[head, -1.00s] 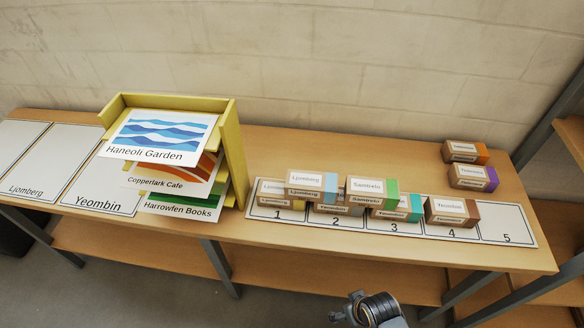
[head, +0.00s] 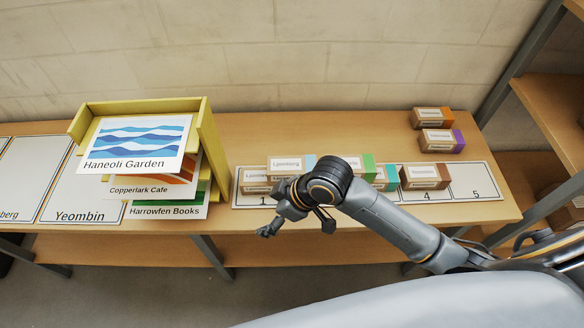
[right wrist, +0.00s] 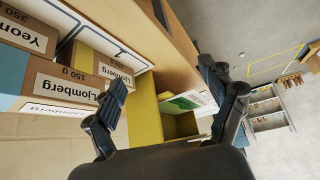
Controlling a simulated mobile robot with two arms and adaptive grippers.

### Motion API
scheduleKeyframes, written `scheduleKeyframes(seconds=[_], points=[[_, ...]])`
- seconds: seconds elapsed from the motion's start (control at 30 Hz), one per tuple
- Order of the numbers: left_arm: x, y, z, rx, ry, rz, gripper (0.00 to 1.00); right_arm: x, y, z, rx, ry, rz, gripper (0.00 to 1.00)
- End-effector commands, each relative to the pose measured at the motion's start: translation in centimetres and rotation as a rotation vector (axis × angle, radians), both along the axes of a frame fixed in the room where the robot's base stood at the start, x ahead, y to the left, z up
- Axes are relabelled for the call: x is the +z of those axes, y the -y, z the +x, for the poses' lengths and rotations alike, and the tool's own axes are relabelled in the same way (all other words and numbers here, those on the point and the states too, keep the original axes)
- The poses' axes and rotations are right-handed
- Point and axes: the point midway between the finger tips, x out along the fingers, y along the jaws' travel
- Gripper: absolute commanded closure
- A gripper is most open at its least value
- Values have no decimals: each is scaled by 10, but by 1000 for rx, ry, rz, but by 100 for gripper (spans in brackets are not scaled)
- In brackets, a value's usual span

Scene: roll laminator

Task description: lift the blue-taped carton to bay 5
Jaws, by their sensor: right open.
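The blue-taped carton (head: 288,163), labelled Ljomberg with a light blue end, sits on top of other cartons over bays 1 and 2 in the head view. Its lower part is partly hidden by my right arm. Bay 5 (head: 477,181) is the bare rightmost space of the numbered strip. My right gripper (head: 298,226) is open and empty, in front of the strip and on the near side of the carton. In the right wrist view, my open fingers (right wrist: 170,85) have nothing between them; cartons with blue parts (right wrist: 14,68) show at the left edge. My left gripper is out of view.
A brown carton (head: 424,176) stands in bay 4. Orange-ended (head: 431,117) and purple-ended (head: 438,140) cartons stand behind the strip. A green-ended carton (head: 368,163) is partly behind my arm. A yellow rack (head: 209,140) with signs stands left of the strip.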

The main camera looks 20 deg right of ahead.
Motion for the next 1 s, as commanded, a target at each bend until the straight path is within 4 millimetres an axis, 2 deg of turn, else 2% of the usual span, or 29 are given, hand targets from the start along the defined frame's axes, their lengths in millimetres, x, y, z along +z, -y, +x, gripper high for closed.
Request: scheduleKeyframes(seconds=[0.03,0.13,0.27,0.5,0.6,0.7,0.87,1.0], points=[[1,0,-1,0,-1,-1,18,9,1,12,70,20,-23,17],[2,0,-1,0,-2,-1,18,20,5,26,189,25,-56,17],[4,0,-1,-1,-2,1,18,34,24,44,291,13,-103,17],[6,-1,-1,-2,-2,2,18,75,87,83,344,-30,-172,17],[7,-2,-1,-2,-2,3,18,93,112,95,330,-46,-176,17],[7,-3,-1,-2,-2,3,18,107,128,102,314,-54,-172,17],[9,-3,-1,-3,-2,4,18,112,135,106,302,-63,-163,17],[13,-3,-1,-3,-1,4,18,93,128,107,302,-66,-163,17]])
